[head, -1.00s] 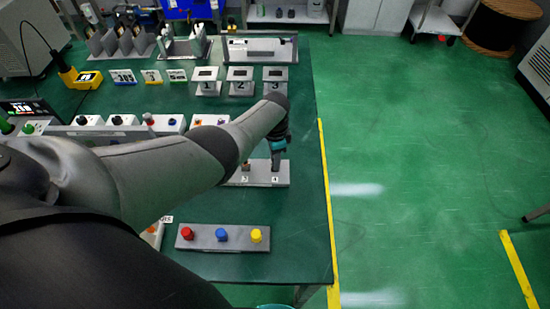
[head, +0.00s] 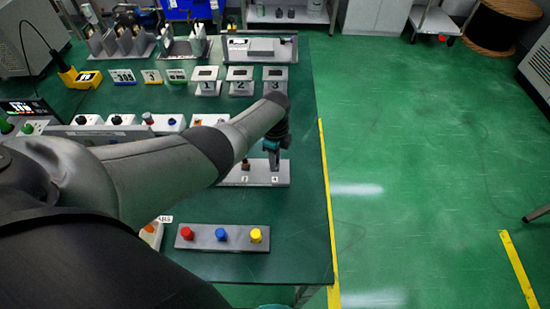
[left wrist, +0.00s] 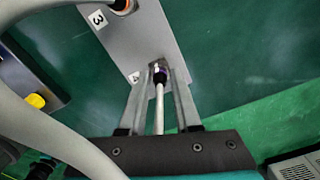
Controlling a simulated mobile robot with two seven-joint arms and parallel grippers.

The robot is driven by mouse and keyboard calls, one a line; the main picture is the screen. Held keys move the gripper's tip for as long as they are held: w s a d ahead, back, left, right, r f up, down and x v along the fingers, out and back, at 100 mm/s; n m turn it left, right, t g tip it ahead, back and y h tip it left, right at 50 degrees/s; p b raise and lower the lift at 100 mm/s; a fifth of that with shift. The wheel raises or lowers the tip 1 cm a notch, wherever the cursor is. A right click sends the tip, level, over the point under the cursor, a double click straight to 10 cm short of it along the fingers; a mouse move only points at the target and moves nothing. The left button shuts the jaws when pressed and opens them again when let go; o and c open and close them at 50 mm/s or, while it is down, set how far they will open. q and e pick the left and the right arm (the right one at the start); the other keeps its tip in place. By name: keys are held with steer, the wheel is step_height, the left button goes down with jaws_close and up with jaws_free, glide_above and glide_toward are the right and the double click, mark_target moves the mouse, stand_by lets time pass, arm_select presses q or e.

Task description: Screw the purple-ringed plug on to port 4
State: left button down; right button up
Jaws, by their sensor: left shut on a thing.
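My left gripper (head: 274,166) is over the right end of the grey port block (head: 237,178), at the number 4 label. In the left wrist view its two fingers (left wrist: 161,68) are shut around the purple-ringed plug (left wrist: 160,77). A white cable (left wrist: 159,110) runs from the plug back between the fingers. The plug stands at the port 4 end of the block; the port itself is hidden by the plug and fingertips, so I cannot tell how deep it sits. A plug with an orange ring (left wrist: 121,5) is at port 3. My right gripper is out of view.
A block with red, blue and yellow knobs (head: 222,239) lies nearer on the green table. Numbered stands (head: 240,82) and a row of switch boxes (head: 120,120) are farther back. The table's right edge is close to the port block.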

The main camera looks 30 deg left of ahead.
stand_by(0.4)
arm_select(q)
steer(key=c, duration=0.6)
jaws_free()
steer(key=shift+r+p, duration=0.35)
steer(key=shift+r, duration=0.05)
step_height(320, 180, up, 14)
steer(key=p, duration=0.5)
steer(key=shift+r, duration=0.2)
